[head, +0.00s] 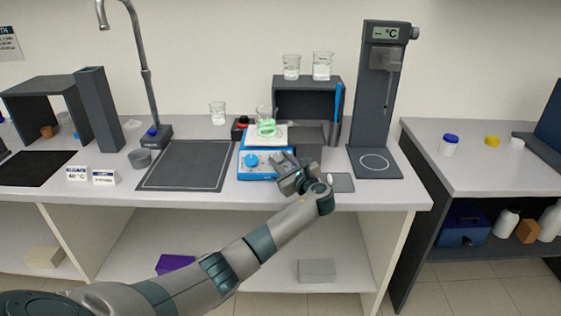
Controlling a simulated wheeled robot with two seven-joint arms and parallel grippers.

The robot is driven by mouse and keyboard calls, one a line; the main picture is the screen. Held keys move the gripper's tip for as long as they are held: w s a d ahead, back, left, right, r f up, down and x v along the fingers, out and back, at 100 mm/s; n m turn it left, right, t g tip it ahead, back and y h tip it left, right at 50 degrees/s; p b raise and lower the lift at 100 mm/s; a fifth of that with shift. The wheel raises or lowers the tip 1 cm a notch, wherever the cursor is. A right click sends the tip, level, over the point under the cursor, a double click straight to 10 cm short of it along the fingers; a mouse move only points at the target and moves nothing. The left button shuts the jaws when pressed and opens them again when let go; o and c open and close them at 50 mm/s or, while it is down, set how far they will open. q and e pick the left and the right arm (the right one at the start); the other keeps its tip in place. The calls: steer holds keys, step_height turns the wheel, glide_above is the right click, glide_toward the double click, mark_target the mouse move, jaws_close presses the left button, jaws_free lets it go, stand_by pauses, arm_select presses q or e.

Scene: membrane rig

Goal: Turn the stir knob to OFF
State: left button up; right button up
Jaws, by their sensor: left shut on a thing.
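The blue-and-white stirrer hotplate (246,172) stands on the bench near its front edge. A beaker of green liquid (266,129) sits on its white top plate. One blue knob (252,160) shows at the left of its front panel. My left gripper (283,166) is at the right part of that panel, shut on the stir knob. The gripper hides this knob, so its setting cannot be read. My right gripper is not in view.
A dark shelf box (334,98) with two beakers on top stands behind the hotplate. A tall dark instrument with a °C display (371,95) rises to the right. A tap (149,90) and dark mat (187,165) lie left. Two small signs (78,174) stand at the front edge.

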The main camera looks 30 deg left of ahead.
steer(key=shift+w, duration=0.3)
arm_select(q)
steer(key=o, duration=1.1)
steer(key=shift+c, duration=0.2)
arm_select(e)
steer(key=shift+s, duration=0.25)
